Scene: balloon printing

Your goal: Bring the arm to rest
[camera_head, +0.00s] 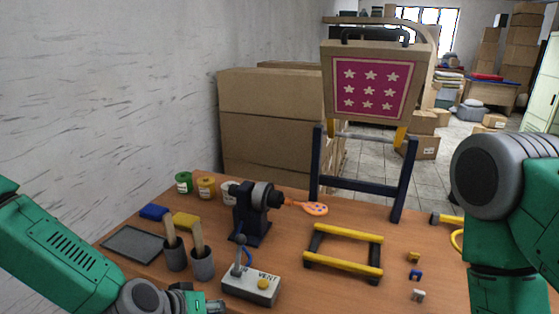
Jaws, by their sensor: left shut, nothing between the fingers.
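My left arm comes in from the lower left, and its gripper (212,305) shows only in part at the bottom edge. An orange spotted balloon (314,209) sits at the nozzle of the dark pump (252,212) on the wooden table (290,235).
Two grey cups (189,262) with brushes stand beside the left gripper. A yellow-and-black frame (343,254) lies right of centre, with small clips (416,274) beyond it. A dark stand holds a star-patterned panel (370,88) at the back. Cardboard boxes (265,125) stand behind.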

